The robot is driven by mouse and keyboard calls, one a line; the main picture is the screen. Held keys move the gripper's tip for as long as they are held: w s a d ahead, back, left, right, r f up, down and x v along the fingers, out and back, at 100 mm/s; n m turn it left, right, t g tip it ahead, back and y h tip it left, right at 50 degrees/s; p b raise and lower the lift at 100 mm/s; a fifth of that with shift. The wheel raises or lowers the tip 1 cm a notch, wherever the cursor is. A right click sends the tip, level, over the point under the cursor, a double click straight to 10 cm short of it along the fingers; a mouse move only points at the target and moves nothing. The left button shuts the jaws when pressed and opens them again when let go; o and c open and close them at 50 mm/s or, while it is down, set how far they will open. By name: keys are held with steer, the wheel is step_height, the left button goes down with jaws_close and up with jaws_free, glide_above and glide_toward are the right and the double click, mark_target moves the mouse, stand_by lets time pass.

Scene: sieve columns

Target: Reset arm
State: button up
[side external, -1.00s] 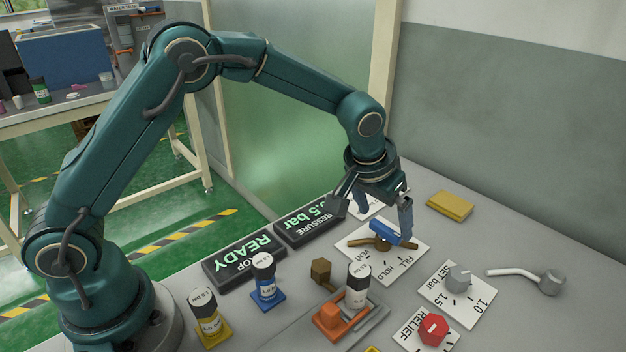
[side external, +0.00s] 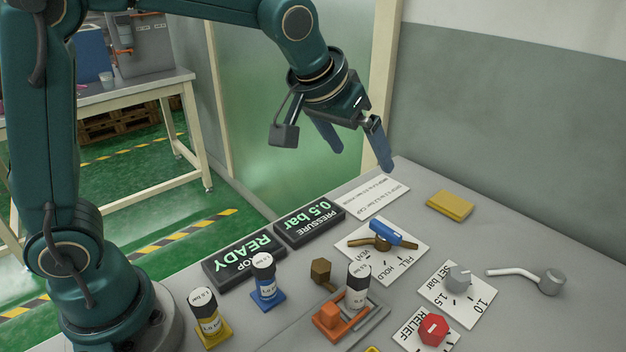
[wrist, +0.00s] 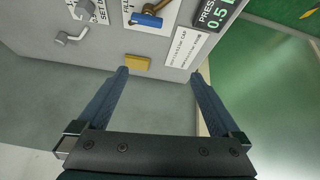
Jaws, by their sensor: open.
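My gripper (side external: 354,156) is raised above the back of the table in the side view. Its two blue fingers are spread wide with nothing between them. In the wrist view my gripper (wrist: 160,74) is also open and empty. Below it and apart from it is the valve's blue lever (side external: 393,233) on a brass body, on a white plate marked VENT, HOLD and FILL. The lever also shows at the top of the wrist view (wrist: 146,20).
The pressure display (side external: 309,222) reads 0.5 bar and the other display (side external: 244,258) reads READY. A yellow block (side external: 450,205), grey set knob (side external: 458,277), red relief knob (side external: 433,329), and yellow, blue and white-labelled columns (side external: 358,285) stand on the table. Space around my gripper is clear.

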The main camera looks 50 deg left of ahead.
steer(key=s+a+r, duration=0.2)
steer(key=s, duration=0.4)
steer(key=s+a+r, duration=0.1)
steer(key=s+a, duration=0.1)
steer(key=s, duration=0.4)
steer(key=s+f+m+g, duration=0.1)
steer(key=s+f, duration=0.4)
steer(key=s, duration=0.3)
steer(key=shift+s+d+f, duration=0.15)
steer(key=shift+s+f, duration=0.05)
steer(key=shift+f, duration=0.2)
stand_by(2.0)
